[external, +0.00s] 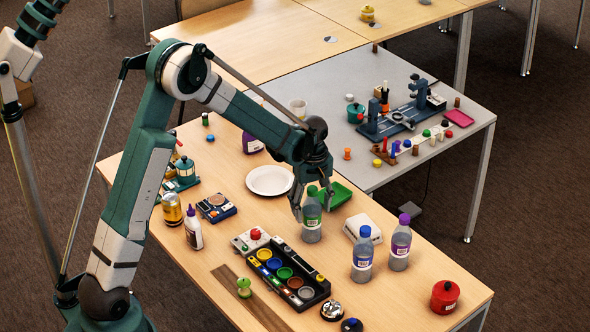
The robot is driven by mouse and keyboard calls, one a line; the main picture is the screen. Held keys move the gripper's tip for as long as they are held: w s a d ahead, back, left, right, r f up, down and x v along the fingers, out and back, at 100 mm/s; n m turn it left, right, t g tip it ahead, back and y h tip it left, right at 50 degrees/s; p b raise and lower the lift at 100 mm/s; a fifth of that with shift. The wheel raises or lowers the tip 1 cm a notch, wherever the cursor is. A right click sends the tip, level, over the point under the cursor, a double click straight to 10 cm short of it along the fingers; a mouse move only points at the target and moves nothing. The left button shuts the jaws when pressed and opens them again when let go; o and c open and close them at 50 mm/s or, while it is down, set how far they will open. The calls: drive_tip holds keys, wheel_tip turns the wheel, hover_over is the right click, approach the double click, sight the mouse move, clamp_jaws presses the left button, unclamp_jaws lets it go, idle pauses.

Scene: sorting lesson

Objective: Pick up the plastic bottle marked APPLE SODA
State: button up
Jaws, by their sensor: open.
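Three plastic bottles stand upright on the wooden table. A greyish bottle (312,228) with green near its top stands directly below my gripper (312,203). A blue-capped bottle (363,258) and a purple-capped bottle (400,246) stand to its right. The labels are too small to read, so I cannot tell which one is marked APPLE SODA. My gripper is open and points down, its fingers at the top of the green-topped bottle. The fingers partly hide that bottle's top. I cannot tell whether they touch it.
A black tray of coloured cups (289,272) lies left of the bottles. A white plate (269,181) and a green tray (341,193) lie behind. A white box (358,226) stands close to the right-hand bottles. A red pot (445,297) stands near the right corner.

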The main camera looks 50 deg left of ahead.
sight(312, 218)
drive_tip(key=shift+f+b, duration=0.45)
drive_tip(key=shift+f, duration=1.85)
drive_tip(key=c, duration=0.9)
